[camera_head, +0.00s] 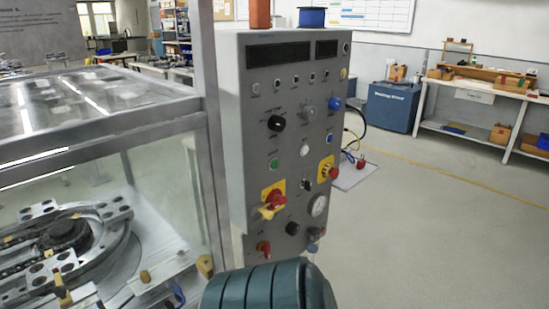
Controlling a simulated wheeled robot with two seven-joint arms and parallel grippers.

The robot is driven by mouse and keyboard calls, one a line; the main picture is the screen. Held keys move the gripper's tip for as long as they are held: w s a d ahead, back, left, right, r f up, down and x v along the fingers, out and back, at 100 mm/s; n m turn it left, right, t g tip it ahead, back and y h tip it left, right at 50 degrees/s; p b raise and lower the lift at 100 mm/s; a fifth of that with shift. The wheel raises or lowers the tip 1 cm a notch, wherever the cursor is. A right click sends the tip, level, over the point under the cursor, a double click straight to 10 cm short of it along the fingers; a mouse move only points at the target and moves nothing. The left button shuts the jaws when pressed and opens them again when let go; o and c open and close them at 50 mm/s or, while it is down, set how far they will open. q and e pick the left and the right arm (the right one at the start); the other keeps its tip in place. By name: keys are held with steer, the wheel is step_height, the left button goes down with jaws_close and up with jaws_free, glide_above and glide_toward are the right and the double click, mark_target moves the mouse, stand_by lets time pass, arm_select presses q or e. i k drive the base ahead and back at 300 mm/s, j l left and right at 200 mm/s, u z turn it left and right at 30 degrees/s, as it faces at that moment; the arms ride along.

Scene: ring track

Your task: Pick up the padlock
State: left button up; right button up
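I cannot clearly make out a padlock. A grey control cabinet (290,150) stands in the middle of the view. On its lower left is a red rotary switch on a yellow plate (272,194). A small yellowish piece (266,212) shows at the lower edge of that switch, too small to tell what it is. A teal ridged rounded part, apparently my arm, shows at the bottom centre, in front of the cabinet's foot. Neither of my grippers is in view.
A glass-walled machine enclosure (100,95) with a ring track (70,240) inside stands on the left, against the cabinet. A blue box (391,106) and a workbench (480,95) with several items stand at the back right. The floor (430,230) on the right is clear.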

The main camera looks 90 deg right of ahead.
mark_target(361, 164)
steer(key=z, duration=3.4)
steer(key=i+l+u, duration=0.15)
steer(key=u, duration=0.25)
steer(key=i+l+u, duration=0.1)
steer(key=u, duration=0.3)
steer(key=i+l+u, duration=0.15)
steer(key=l, duration=0.3)
steer(key=i+l+u, duration=0.2)
steer(key=l, duration=0.25)
steer(key=l+u, duration=0.15)
steer(key=l, duration=0.3)
steer(key=i+l, duration=0.1)
steer(key=l, duration=0.55)
steer(key=i+l+u, duration=0.1)
steer(key=l, duration=0.5)
steer(key=i+l, duration=0.1)
steer(key=l, duration=0.55)
steer(key=i+l, duration=0.1)
steer(key=l, duration=0.55)
steer(key=i+l+u, duration=0.1)
steer(key=l, duration=0.55)
